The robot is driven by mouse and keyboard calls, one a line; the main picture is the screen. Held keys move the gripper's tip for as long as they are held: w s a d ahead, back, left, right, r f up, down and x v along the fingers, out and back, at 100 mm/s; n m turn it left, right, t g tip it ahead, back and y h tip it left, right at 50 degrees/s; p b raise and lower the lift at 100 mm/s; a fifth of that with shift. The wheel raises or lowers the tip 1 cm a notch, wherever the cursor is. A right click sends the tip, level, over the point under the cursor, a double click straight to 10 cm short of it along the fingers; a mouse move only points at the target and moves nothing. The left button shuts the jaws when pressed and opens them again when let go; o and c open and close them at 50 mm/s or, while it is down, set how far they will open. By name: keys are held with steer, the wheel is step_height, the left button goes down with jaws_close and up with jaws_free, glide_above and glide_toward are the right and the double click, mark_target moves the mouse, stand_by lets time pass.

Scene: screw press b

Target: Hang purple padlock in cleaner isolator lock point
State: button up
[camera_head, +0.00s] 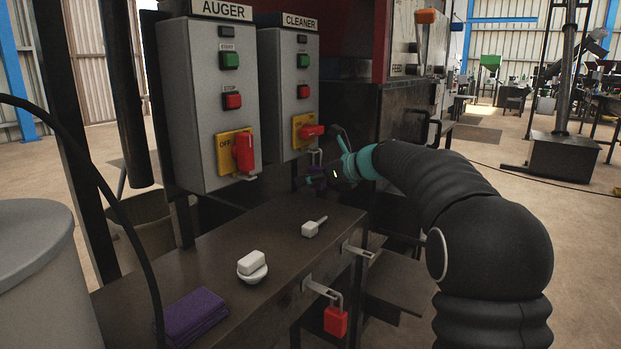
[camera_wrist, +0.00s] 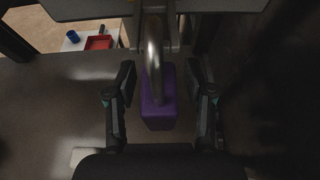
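The purple padlock (camera_wrist: 158,104) is in the middle of the wrist view, body down, with its metal shackle reaching up at a grey metal bracket. It appears to hang there; whether the shackle is closed cannot be told. My gripper (camera_wrist: 164,82) has one finger on each side of the padlock, with a visible gap to both sides. In the head view my gripper (camera_head: 318,179) is just below the cleaner isolator (camera_head: 301,131), a yellow plate with a red handle turned sideways. The lock point there is small and mostly hidden by the gripper.
The auger isolator (camera_head: 236,150) is to the left. On the bench (camera_head: 215,262) are a white block on a dish (camera_head: 252,266), a white scoop (camera_head: 313,227) and purple cloth (camera_head: 194,313). A red padlock (camera_head: 336,322) hangs at the bench front. A grey bin (camera_head: 40,280) stands left.

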steer(key=shift+d, duration=0.1)
steer(key=v, duration=1.2)
